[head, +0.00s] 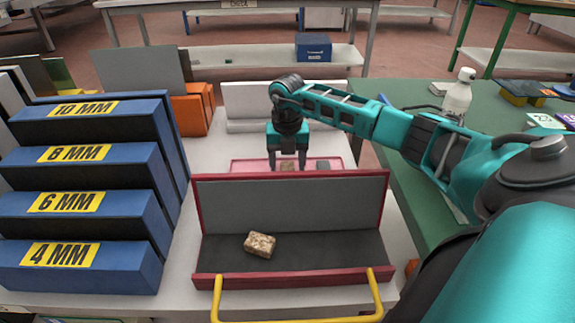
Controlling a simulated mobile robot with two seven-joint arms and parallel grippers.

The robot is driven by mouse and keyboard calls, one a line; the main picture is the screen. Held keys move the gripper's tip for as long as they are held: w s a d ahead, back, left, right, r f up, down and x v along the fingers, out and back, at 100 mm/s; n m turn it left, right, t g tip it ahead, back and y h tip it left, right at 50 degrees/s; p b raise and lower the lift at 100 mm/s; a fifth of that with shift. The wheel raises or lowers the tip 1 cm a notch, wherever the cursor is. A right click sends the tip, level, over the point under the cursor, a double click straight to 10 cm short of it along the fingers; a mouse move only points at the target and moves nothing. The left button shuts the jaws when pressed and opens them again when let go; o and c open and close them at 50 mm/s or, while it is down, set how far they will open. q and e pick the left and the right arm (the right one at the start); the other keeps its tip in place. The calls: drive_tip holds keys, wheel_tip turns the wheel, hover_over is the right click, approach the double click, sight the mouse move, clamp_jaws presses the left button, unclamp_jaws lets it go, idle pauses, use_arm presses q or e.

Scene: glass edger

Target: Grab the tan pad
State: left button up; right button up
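My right gripper (287,161) points straight down over a shallow pink tray (237,165) behind the red-edged box. Its two fingers are spread apart. A small tan pad (287,166) shows between and behind the fingertips, low in the tray; I cannot tell whether the fingers touch it. The lower tray is hidden by the box's raised back. A speckled tan-brown block (259,245) lies in the open box, in front of the gripper and away from it. My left gripper is not in view.
The red-edged box (290,205) has a grey lining and yellow handle (298,318). A dark grey piece (322,165) lies in the tray's right part. Blue stepped racks (80,215) labelled in MM stand left. A white bottle (458,92) stands on the green table (400,100).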

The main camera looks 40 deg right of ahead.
drive_tip(key=c, duration=1)
drive_tip(key=shift+r, duration=0.1)
